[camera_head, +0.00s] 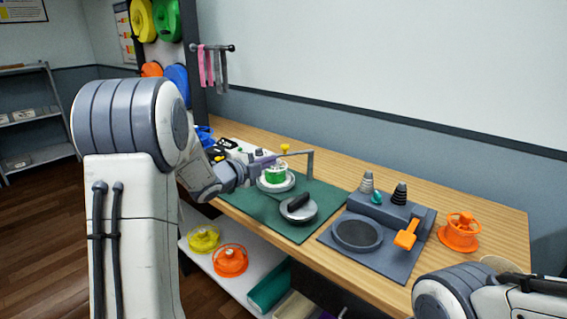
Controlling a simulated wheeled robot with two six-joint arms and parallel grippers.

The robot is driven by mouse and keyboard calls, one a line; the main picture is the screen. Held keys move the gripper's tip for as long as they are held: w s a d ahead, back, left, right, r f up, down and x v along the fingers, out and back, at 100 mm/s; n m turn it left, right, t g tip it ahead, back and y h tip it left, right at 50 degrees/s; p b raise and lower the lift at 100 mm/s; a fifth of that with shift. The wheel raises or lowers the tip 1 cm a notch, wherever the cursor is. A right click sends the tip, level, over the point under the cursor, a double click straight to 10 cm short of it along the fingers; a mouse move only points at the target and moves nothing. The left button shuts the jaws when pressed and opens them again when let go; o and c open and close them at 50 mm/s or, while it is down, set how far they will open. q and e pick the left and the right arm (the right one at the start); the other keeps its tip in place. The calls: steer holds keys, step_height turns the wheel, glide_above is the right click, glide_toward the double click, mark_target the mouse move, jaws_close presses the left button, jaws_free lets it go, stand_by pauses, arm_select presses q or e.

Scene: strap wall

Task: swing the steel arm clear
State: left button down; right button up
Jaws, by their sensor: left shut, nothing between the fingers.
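The steel arm (298,153) is a thin grey bar, level at the top of an upright post that stands on the green mat (323,197). It reaches left over a round white base with a green spool (275,175) on it. A yellow knob (285,148) stands up near the bar's left end. My left gripper (268,162) is shut and empty, with its fingertips close to the bar's left end and above the spool. I cannot tell whether they touch the bar. My right arm shows at the lower right, but its gripper is out of view.
A round weight with a black handle (298,207) sits on the mat. To the right are a grey station (375,242) with cones, an orange-handled tool (407,234) and an orange spool (460,232). Straps hang on a wall rod (215,47). Spools lie on the shelf below.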

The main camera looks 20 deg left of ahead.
arm_select(q)
steer(key=shift+s+a+f+m+h, duration=0.15)
steer(key=shift+a+m, duration=0.15)
steer(key=shift+a, duration=0.2)
steer(key=shift+s+a+r+m+h, duration=0.15)
steer(key=shift+a+m, duration=0.15)
steer(key=shift+a, duration=0.2)
steer(key=shift+w+f, duration=0.1)
steer(key=shift+w+a+p+x, duration=0.15)
steer(key=shift+a+p+x, duration=0.3)
steer(key=shift+x, duration=1.7)
steer(key=shift+w+a+p+x, duration=0.15)
steer(key=shift+a+p+x, duration=0.25)
steer(key=shift+x, duration=1.75)
steer(key=shift+w+a+p+x, duration=0.15)
steer(key=shift+a+p+x, duration=0.3)
steer(key=shift+x, duration=1.65)
steer(key=shift+a, duration=0.1)
